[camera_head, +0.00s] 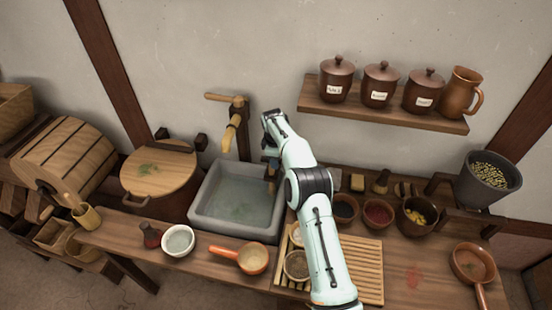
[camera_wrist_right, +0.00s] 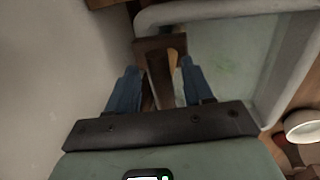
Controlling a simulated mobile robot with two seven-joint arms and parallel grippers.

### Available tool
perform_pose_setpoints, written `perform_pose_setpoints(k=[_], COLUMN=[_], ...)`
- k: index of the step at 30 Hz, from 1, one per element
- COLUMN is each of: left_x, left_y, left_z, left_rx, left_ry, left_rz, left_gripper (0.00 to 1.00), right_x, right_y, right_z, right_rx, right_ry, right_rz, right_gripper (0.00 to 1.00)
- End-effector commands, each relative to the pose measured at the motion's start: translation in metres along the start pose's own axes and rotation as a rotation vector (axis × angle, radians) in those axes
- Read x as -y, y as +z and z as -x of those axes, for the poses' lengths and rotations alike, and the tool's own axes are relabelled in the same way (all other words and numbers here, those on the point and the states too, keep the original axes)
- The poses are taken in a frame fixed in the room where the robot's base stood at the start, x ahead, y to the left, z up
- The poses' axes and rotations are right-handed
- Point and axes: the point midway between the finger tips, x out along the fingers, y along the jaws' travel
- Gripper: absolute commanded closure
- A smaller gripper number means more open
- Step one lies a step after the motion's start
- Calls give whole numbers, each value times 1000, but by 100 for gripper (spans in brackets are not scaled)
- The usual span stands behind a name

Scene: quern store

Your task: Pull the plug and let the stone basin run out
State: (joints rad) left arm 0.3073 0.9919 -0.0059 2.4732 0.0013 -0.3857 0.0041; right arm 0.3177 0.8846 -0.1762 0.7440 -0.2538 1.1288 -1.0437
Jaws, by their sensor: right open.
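The grey stone basin (camera_head: 205,215) holds greenish water and sits in the bench, left of my right arm. The basin also shows in the right wrist view (camera_wrist_right: 215,12). My right gripper (camera_head: 271,160) is at the basin's back right corner, pointing down. In the right wrist view its two blue fingers (camera_wrist_right: 158,72) are open on either side of a dark wooden piece (camera_wrist_right: 150,45) with a slot in it. This may be the plug's handle; I cannot tell. Whether the fingers touch it is unclear. The plug's lower end is not visible. My left gripper is out of view.
A wooden spout (camera_head: 231,135) stands behind the basin. A white bowl (camera_head: 178,241) and an orange pan (camera_head: 252,259) stand in front. A slatted rack (camera_head: 369,270) lies under my right arm. A shelf (camera_head: 390,114) with several jars hangs at the back right.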

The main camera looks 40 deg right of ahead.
Motion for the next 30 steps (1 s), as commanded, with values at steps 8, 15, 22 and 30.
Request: perform_pose_setpoints(k=[8,15,22,30], left_x=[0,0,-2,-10], left_y=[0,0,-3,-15], left_z=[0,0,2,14], left_rx=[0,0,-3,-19], left_ry=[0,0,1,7], left_rz=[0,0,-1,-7], left_gripper=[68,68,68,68], right_x=[0,0,-2,-10], right_y=[0,0,-1,-1], right_z=[-4,-4,3,38], right_rx=[-1,-1,-2,-2], right_ry=[1,1,2,3], right_rz=[-1,-1,-1,0], right_gripper=[49,100,100,100])
